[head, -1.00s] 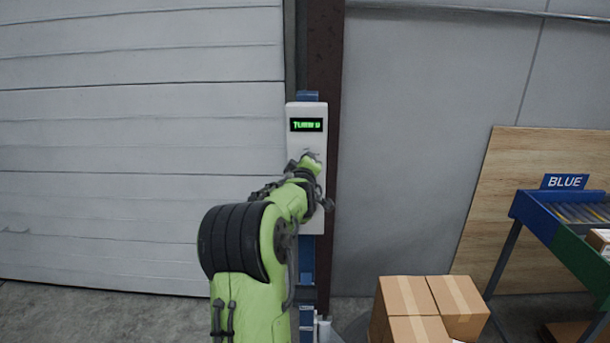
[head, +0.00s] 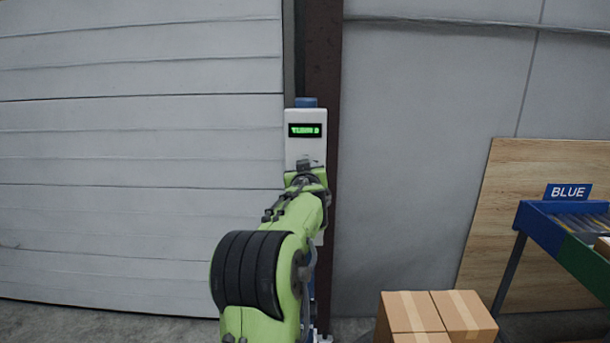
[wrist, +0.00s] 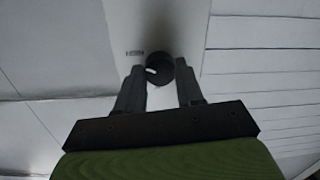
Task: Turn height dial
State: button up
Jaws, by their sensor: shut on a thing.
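The height dial (wrist: 160,72) is a round black knob with a white mark, on the face of a pale control panel (head: 292,150). In the wrist view it sits between the fingertips of my gripper (wrist: 161,69), which is shut on it. In the head view my gripper (head: 308,166) is at the panel below a small display (head: 305,130) with green lettering, too blurred to read surely. My arm and gripper hide the dial and the panel's lower part there.
The panel is mounted by a dark brown post (head: 322,60) between a pale slatted door (head: 140,150) and a grey wall (head: 420,120). Cardboard boxes (head: 465,310) stand at lower right, near a conveyor (head: 545,222) with a BLUE sign (head: 568,191) and a plywood sheet (head: 500,200).

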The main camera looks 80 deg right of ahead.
jog(key=shift+f+m, duration=0.15)
jog(key=shift+m, duration=0.45)
jog(key=o, duration=1)
jog(key=shift+o, duration=0.2)
jog(key=shift+a, duration=0.1)
jog(key=b+v, duration=0.1)
jog(key=v, duration=1.4)
jog(key=shift+s+a, duration=0.2)
jog(key=shift+a, duration=0.1)
